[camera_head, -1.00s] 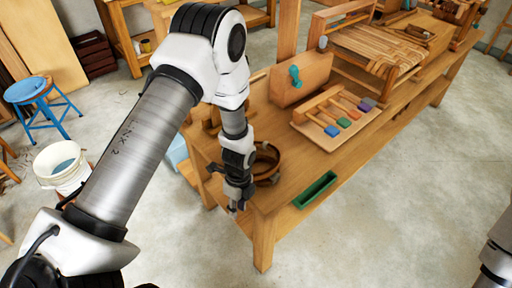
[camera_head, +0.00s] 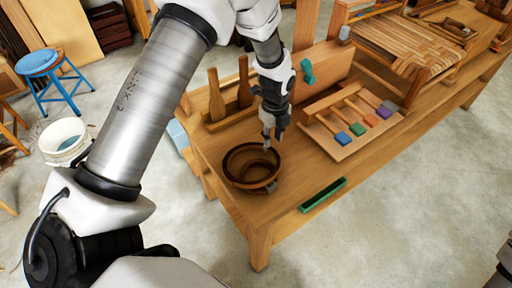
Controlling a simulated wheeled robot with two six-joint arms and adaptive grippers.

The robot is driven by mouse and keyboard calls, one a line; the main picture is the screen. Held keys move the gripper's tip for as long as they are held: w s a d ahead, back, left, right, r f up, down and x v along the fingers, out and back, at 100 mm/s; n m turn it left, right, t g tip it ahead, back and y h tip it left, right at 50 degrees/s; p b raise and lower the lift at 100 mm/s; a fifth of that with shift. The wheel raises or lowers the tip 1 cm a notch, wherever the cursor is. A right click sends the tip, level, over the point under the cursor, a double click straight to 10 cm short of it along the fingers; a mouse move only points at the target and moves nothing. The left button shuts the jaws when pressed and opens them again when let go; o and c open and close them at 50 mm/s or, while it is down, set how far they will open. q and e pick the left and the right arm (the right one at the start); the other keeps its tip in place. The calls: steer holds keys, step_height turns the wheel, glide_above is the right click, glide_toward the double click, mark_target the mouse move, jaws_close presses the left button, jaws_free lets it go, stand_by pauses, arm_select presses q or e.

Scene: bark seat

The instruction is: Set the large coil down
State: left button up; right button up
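The large coil (camera_head: 231,176), a dark brown ring, lies flat on the near end of the wooden workbench (camera_head: 290,212). A small grey piece shows on its front right rim. My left gripper (camera_head: 272,142) points down by the coil's far right rim, with its fingertips apart and nothing visible between them. It looks clear of the coil, though the exact gap is hard to tell.
A rack with wooden pegs (camera_head: 217,97) stands behind the coil. A board with coloured-tipped tools (camera_head: 338,146) and a woven seat (camera_head: 400,48) are to the right. A white bucket (camera_head: 62,143) stands on the floor.

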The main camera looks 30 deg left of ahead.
mark_target(272, 149)
arm_select(q)
steer(key=f, duration=0.2)
steer(key=f+p, duration=0.1)
steer(key=f, duration=0.4)
steer(key=shift+w+a+f+p, duration=0.15)
steer(key=shift+w+f+p, duration=0.1)
steer(key=shift+w+p, duration=0.15)
steer(key=shift+f, duration=0.2)
jaws_close()
